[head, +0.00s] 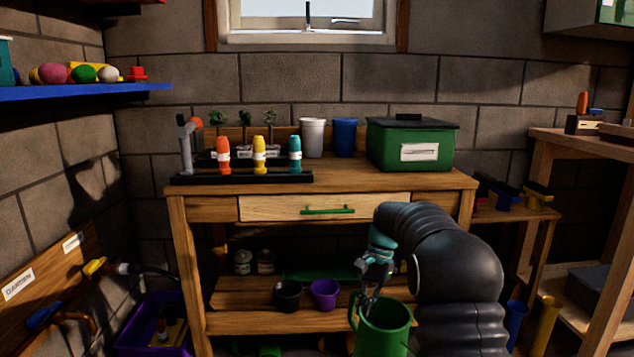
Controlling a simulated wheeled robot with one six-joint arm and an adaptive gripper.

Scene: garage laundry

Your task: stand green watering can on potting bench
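The green watering can (384,331) is low in front of the potting bench, upright, with its handle at the left; its bottom is cut off by the picture edge. My gripper (368,300) reaches down to the can's rim and handle side and appears closed on it, though the fingertips are small and partly hidden. The wooden potting bench (345,181) stands against the block wall, its top higher in the picture than the can. My dark arm covers the bench's right front.
On the bench top are a black rack (243,178) with orange, yellow and teal nozzles, a white cup (312,138), a blue cup (345,138) and a green lidded box (410,146). The front centre of the top is clear. Black (287,296) and purple (324,294) pots sit on the lower shelf.

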